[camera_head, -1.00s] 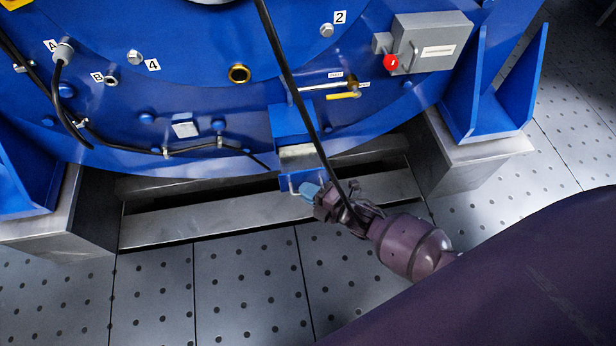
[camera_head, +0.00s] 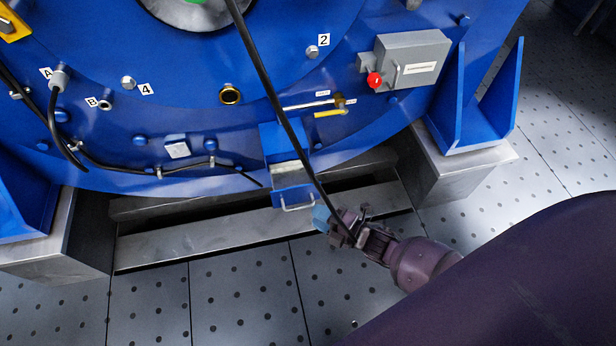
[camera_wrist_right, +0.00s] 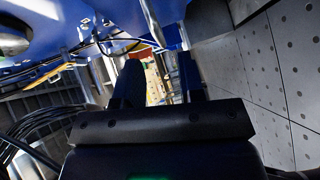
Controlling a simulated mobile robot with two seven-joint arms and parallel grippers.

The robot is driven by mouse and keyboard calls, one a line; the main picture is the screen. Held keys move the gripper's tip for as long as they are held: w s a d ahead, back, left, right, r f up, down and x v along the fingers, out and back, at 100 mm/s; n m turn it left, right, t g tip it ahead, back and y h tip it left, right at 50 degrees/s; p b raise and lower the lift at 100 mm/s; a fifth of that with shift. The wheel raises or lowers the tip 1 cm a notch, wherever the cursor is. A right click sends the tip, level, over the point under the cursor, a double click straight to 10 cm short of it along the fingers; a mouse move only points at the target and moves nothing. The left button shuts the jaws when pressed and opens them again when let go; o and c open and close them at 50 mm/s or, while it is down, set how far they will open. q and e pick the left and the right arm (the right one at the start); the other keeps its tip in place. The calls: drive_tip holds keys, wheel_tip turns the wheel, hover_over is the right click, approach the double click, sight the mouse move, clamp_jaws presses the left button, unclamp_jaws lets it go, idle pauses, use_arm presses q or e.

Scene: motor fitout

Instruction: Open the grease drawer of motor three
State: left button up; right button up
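The grease drawer (camera_head: 293,197) is a small blue-fronted drawer low on the blue motor, with a pale bar handle (camera_head: 298,207). It stands out from its blue housing (camera_head: 281,140), and its metal tray shows between housing and front. My right gripper (camera_head: 321,217) is just right of and below the handle, apparently clear of it. In the right wrist view its two dark fingers (camera_wrist_right: 160,85) are apart, with nothing seen gripped between them. My left gripper is not in view. No label reading motor three is visible.
A black cable (camera_head: 272,90) hangs across the view in front of the motor, overlapping my right gripper. A grey box (camera_head: 412,58) with a red knob (camera_head: 374,80) and a yellow-handled valve (camera_head: 329,113) are above right. Perforated floor (camera_head: 240,295) lies clear below.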

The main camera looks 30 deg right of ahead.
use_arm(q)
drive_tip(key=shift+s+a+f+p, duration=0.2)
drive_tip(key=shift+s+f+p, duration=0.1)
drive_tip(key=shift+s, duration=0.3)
use_arm(e)
drive_tip(key=shift+v, duration=2.2)
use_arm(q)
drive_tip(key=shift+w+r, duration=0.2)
